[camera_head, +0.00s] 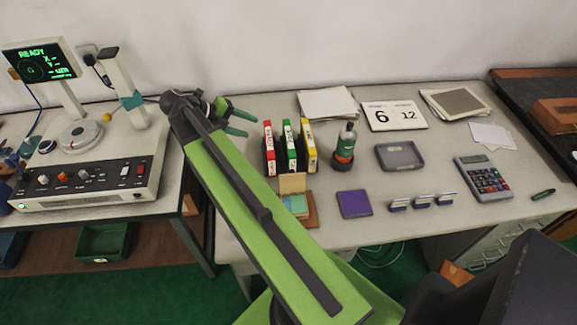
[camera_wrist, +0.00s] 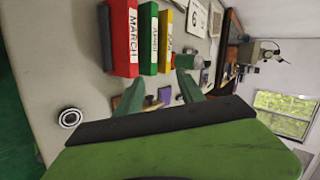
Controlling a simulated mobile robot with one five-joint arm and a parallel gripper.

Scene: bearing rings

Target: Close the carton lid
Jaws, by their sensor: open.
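A small brown carton (camera_head: 312,212) sits on the table near its front edge in the head view, left of a purple pad. Its tan lid (camera_head: 292,183) stands up at the back, and teal and yellow items show inside. My gripper (camera_head: 250,125) is above the table, behind and to the left of the carton, apart from it. In the wrist view my gripper (camera_wrist: 161,85) has its two green fingers spread with nothing held between them. A brown bit beside the left finger there may be the carton, but it is mostly hidden.
Red, green and yellow binders (camera_head: 290,147) stand behind the carton. A bottle (camera_head: 345,147), a grey tray (camera_head: 399,156) and the purple pad (camera_head: 355,204) lie to the right. A bearing ring (camera_wrist: 69,118) lies on the table in the wrist view. The table's left part is clear.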

